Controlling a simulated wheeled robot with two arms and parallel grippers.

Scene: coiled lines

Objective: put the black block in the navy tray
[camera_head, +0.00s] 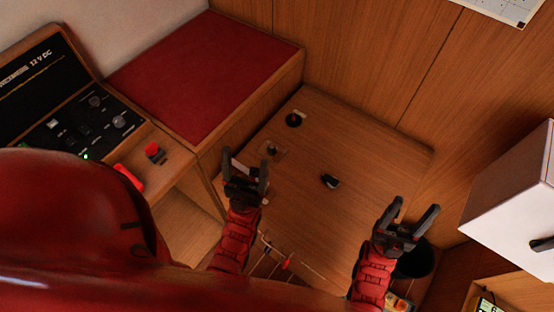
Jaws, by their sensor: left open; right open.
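A small dark object (330,181) with a pale end lies on the wooden table (372,150), near its middle; it may be the black block, but it is too small to be sure. I cannot make out a navy tray. My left gripper (245,166) is open over the table's left edge, left of the small dark object. A pale item partly shows behind its fingers. My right gripper (416,208) is open and empty at the table's right side, right of and nearer than the dark object. No object shows between its fingers.
A dark round container (416,262) stands behind my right gripper. A round black-and-red item (293,119) and a small fitting (272,149) are at the table's far left. A red-topped bench (205,75) borders the left; a white box (510,185) is right.

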